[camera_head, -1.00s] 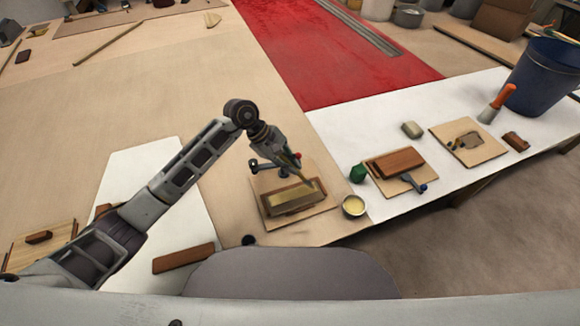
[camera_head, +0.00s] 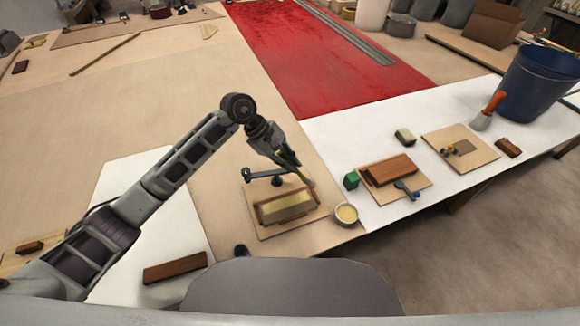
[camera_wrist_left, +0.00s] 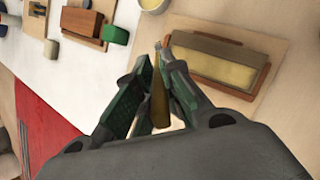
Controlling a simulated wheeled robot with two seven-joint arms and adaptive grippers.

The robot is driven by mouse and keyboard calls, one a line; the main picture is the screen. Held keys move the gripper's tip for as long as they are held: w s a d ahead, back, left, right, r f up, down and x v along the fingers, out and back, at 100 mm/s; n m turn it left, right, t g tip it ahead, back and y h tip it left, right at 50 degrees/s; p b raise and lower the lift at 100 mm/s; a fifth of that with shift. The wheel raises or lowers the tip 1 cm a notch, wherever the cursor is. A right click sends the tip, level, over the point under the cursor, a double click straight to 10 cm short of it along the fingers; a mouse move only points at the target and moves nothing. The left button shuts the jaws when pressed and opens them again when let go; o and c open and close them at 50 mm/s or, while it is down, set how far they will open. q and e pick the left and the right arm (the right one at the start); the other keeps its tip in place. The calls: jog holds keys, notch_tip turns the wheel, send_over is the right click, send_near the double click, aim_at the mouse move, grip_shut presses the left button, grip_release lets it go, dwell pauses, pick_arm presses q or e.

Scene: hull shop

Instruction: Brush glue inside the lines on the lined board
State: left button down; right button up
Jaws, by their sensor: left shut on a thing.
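The lined board (camera_head: 258,216) is a tan panel near the front edge of the table, carrying a brown block with a pale yellow strip (camera_head: 288,206) on its face. It also shows in the left wrist view, with the strip (camera_wrist_left: 222,70) framed in brown. My left gripper (camera_head: 293,164) is above the board's far right side, shut on a brush (camera_wrist_left: 159,104) with a yellowish-brown handle. The brush tip is near the block's right end; I cannot tell whether it touches. A small pot of pale yellow glue (camera_head: 346,215) stands right of the board. My right gripper is out of view.
Right of the pot are a green block (camera_head: 351,180), a board with a brown block (camera_head: 390,171) and a blue-handled tool (camera_head: 407,190). Farther right is a blue bucket (camera_head: 543,82). A brown bar (camera_head: 175,268) lies at front left. The table's left middle is clear.

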pick_arm(q)
jog(key=shift+r+p, duration=0.35)
jog(key=shift+r, duration=1.7)
